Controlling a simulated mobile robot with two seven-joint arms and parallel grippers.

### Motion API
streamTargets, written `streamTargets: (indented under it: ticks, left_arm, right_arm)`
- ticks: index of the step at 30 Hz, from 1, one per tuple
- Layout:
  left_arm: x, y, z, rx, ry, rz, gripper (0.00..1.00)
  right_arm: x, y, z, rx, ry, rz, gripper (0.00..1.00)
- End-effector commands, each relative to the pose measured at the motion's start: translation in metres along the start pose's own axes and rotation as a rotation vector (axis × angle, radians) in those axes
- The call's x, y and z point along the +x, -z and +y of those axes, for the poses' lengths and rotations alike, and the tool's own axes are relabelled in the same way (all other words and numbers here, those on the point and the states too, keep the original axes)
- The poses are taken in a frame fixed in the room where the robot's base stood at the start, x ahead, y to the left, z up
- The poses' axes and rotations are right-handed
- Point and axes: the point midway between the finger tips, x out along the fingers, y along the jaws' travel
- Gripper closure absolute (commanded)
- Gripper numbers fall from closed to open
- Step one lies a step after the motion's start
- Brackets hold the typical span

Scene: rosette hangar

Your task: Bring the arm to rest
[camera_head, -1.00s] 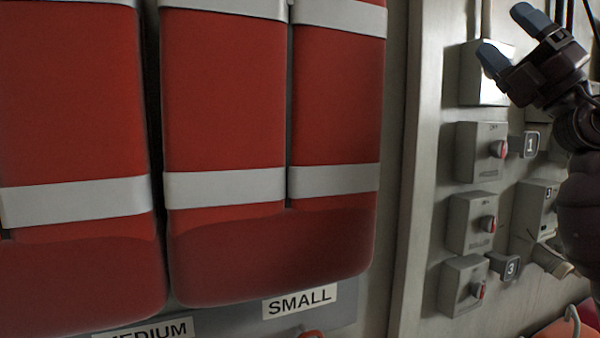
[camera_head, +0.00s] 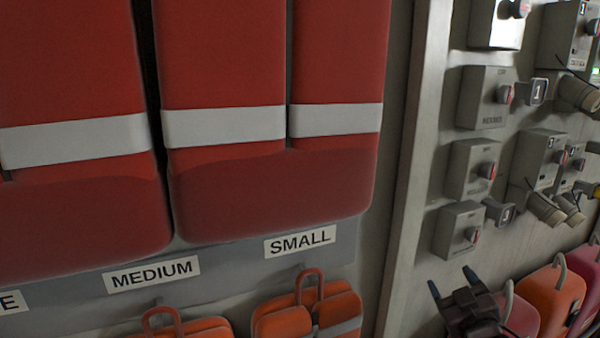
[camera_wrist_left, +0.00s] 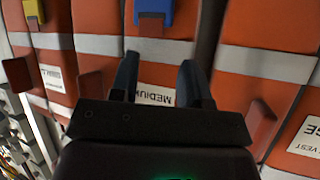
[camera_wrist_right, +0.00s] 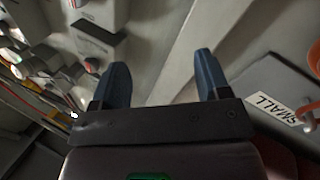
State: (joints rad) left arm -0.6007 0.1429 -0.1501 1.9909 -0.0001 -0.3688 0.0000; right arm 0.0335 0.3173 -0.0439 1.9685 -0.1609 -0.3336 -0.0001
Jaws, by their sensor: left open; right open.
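My right gripper (camera_head: 452,280) is low at the right in the head view, in front of the grey wall panel and beside the orange bags. Its two blue-grey fingers are apart with nothing between them. The right wrist view shows the same open gripper (camera_wrist_right: 159,64) facing the grey wall, with a SMALL label to its right. My left gripper (camera_wrist_left: 160,66) shows only in the left wrist view. Its fingers are apart and empty, pointing towards red-orange packs and a MEDIUM label. Whether the fingers touch a pack is unclear.
Large red packs with grey bands (camera_head: 224,190) hang at the left above SMALL (camera_head: 300,242) and MEDIUM (camera_head: 152,274) labels. Orange bags with handles (camera_head: 310,310) stand below. Grey switch boxes (camera_head: 473,168) with knobs stick out from the right wall.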

Motion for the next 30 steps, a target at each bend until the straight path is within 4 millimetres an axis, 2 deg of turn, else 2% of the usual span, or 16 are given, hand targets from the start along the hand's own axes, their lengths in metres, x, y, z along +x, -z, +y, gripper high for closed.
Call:
streamTargets:
  ticks: [1, 6, 12, 18, 21, 24, 30]
  left_arm:
    - [-0.001, -0.001, 0.000, 0.000, 0.000, -0.002, 0.57]
    - [-0.001, -0.002, 0.000, -0.001, 0.001, -0.005, 0.57]
    - [-0.001, -0.002, 0.000, -0.001, 0.001, -0.005, 0.57]
    - [-0.001, -0.002, 0.000, -0.001, 0.001, -0.004, 0.57]
    - [-0.001, -0.002, 0.000, -0.001, 0.001, -0.004, 0.57]
    - [0.000, -0.001, 0.000, 0.000, 0.000, -0.002, 0.57]
    - [0.001, 0.001, 0.000, 0.000, 0.000, 0.001, 0.57]
  right_arm:
    - [-0.019, -0.025, -0.018, 0.051, 0.032, -0.062, 0.31]
    - [-0.082, -0.087, -0.068, 0.206, 0.108, -0.233, 0.31]
    - [-0.167, -0.141, -0.112, 0.310, 0.144, -0.408, 0.31]
    - [-0.241, -0.179, -0.136, 0.357, 0.148, -0.558, 0.31]
    - [-0.264, -0.189, -0.139, 0.364, 0.144, -0.602, 0.31]
    - [-0.276, -0.195, -0.140, 0.364, 0.143, -0.626, 0.31]
    - [-0.280, -0.197, -0.140, 0.364, 0.143, -0.632, 0.31]
